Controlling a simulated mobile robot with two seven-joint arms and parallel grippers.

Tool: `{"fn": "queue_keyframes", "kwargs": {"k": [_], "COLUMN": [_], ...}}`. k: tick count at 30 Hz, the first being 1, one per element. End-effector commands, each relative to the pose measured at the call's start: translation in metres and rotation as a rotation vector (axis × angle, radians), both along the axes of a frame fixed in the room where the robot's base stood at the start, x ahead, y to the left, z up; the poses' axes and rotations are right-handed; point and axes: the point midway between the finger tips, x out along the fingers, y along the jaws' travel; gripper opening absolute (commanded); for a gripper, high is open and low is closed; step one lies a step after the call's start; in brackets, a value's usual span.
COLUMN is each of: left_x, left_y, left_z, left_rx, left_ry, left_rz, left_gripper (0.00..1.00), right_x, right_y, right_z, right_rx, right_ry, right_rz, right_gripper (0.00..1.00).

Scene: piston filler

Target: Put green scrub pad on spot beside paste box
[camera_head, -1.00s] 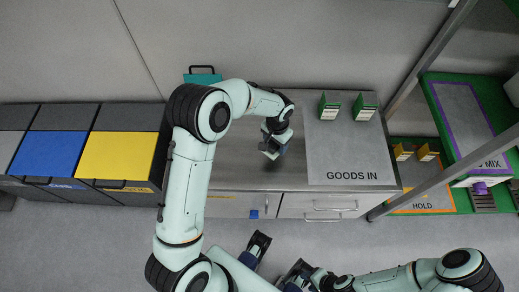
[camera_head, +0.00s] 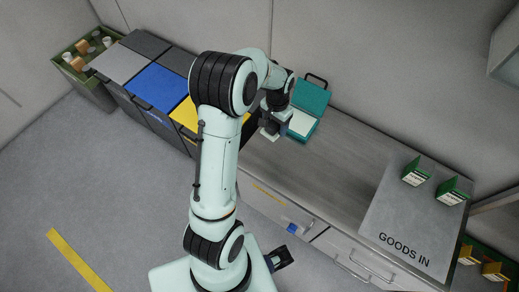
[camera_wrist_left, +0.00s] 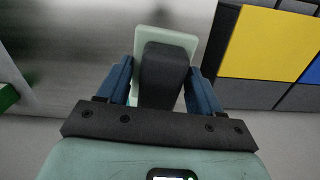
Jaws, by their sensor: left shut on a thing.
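My left gripper (camera_head: 272,125) is above the grey counter, just left of an open teal box (camera_head: 312,97) with a pale inside, which may be the paste box. In the left wrist view its two blue fingers (camera_wrist_left: 160,85) are shut on a dark grey block joined to a pale green pad, the green scrub pad (camera_wrist_left: 144,42). The pad's pale edge also shows below the gripper in the head view (camera_head: 269,134). I cannot tell whether it touches the counter. The spot is not clearly seen. My right gripper is not in view.
Grey, blue and yellow bins (camera_head: 160,87) stand left of the counter. A grey GOODS IN mat (camera_head: 400,215) with two green boxes (camera_head: 416,172) lies at the right. The counter (camera_head: 335,160) between the teal box and mat is clear. A wall stands behind.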

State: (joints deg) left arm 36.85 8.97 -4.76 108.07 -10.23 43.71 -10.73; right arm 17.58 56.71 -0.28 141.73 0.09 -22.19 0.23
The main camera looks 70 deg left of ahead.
Motion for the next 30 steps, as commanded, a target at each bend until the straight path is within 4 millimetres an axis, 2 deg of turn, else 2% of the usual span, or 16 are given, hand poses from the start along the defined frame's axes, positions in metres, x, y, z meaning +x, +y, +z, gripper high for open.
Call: {"fn": "queue_keyframes", "kwargs": {"k": [1,3,7,9,11,24,30], "left_x": [-0.014,-0.028,-0.043,-0.046,-0.047,-0.047,-0.046], "left_y": [0.010,0.019,0.027,0.028,0.028,0.028,0.029], "left_z": [0.010,0.017,0.023,0.018,0.007,-0.108,-0.134], "left_rx": [0.006,0.010,0.015,0.016,0.013,0.012,0.016], "left_ry": [-0.004,-0.006,-0.009,-0.009,-0.006,-0.007,-0.010], "left_rz": [0.038,0.072,0.109,0.115,0.117,0.116,0.115], "left_gripper": [0.37,0.37,0.37,0.37,0.37,0.37,0.37], "right_x": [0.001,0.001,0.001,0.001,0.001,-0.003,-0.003], "right_y": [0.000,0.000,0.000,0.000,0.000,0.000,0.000], "right_z": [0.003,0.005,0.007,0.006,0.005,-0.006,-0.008], "right_rx": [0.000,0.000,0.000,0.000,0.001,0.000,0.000], "right_ry": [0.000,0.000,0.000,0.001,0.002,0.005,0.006], "right_rz": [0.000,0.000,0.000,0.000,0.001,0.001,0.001], "right_gripper": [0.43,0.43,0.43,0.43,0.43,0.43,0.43]}}
